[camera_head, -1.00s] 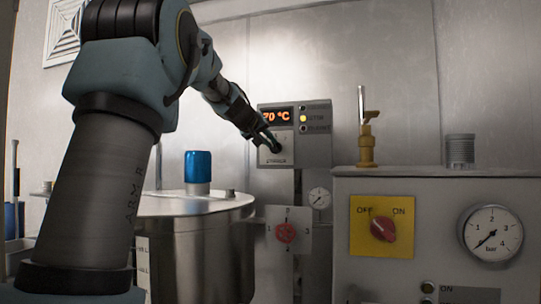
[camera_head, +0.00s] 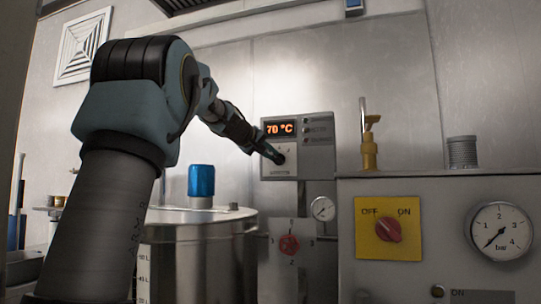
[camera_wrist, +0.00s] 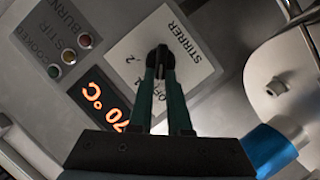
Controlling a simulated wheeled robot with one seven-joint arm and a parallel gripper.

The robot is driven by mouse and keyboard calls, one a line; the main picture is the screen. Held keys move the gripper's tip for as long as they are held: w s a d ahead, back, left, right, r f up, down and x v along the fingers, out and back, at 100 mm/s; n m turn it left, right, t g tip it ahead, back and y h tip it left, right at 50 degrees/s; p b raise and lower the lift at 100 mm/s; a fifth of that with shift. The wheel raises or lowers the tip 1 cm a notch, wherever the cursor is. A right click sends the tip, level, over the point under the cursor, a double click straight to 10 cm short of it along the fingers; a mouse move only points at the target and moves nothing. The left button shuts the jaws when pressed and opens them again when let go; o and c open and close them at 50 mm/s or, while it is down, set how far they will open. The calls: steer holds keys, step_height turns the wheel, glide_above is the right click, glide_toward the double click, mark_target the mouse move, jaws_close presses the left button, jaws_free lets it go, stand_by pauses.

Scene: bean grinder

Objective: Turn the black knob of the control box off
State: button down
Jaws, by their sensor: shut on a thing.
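The grey control box (camera_head: 325,143) stands against the back wall with an orange 70 °C display (camera_head: 280,129). Its black knob (camera_wrist: 161,55) sits on a white STIRRER plate (camera_wrist: 195,45) in the wrist view. My gripper (camera_head: 275,156) reaches the plate from the left. In the wrist view its green fingers (camera_wrist: 161,78) are shut on the black knob, one on each side. The fingers cover part of the scale, so the knob's exact setting is hard to read. Small indicator lights (camera_wrist: 68,56) sit beside the display.
A steel vessel with a blue-capped part (camera_head: 201,180) stands below left of the box. A red knob (camera_head: 289,245) is below it. To the right is a cabinet with a yellow OFF/ON switch plate (camera_head: 370,240), a brass valve (camera_head: 369,150) and a pressure gauge (camera_head: 500,232).

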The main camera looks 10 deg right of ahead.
steer(key=c, duration=0.9)
jaws_free()
steer(key=shift+o, duration=0.2)
steer(key=b+v, duration=0.2)
steer(key=v, duration=0.8)
steer(key=shift+s+a, duration=0.25)
steer(key=shift+a, duration=0.05)
steer(key=shift+r, duration=0.1)
